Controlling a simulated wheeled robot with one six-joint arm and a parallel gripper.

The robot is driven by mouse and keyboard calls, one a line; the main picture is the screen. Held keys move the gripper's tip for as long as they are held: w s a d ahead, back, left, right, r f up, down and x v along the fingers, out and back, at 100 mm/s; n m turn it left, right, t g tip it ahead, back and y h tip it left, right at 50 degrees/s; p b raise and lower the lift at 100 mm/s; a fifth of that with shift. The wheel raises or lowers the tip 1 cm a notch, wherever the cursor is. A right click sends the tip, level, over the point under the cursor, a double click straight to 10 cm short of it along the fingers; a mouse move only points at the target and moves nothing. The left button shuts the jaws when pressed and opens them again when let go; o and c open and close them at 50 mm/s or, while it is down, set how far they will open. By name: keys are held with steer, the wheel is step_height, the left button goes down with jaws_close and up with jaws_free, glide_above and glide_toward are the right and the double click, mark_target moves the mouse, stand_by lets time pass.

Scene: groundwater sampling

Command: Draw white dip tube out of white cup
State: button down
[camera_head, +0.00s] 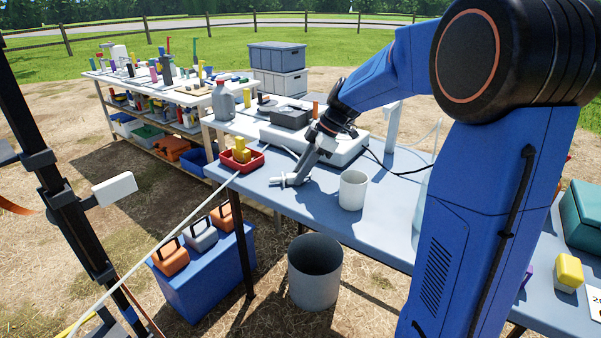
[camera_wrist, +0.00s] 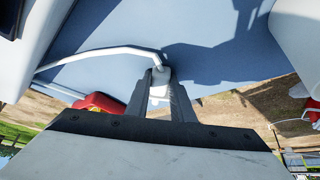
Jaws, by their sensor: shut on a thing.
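The white cup (camera_head: 353,190) stands upright on the blue table, to the right of my gripper (camera_head: 284,181). In the wrist view my gripper (camera_wrist: 160,88) is shut on the white dip tube (camera_wrist: 108,51). The tube bends just past the fingertips and runs off to the left. The fingers are low over the table and left of the cup, apart from it. The held end is partly hidden between the fingers. A white rounded shape at the right of the wrist view may be the cup; I cannot tell for sure.
A red tray (camera_head: 227,165) with yellow pieces lies left of my gripper. A white flat case (camera_head: 345,146) sits behind it. A grey bucket (camera_head: 315,285) stands on the ground in front of the table (camera_head: 395,230). A long pale hose crosses the left foreground.

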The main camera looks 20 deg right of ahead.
steer(key=c, duration=1.5)
jaws_free()
steer(key=shift+s+f, duration=0.1)
steer(key=shift+f, duration=0.35)
steer(key=shift+o, duration=0.2)
steer(key=v, duration=1.8)
steer(key=shift+w+a+r, duration=0.2)
steer(key=shift+w+r, duration=0.05)
steer(key=shift+s, duration=0.1)
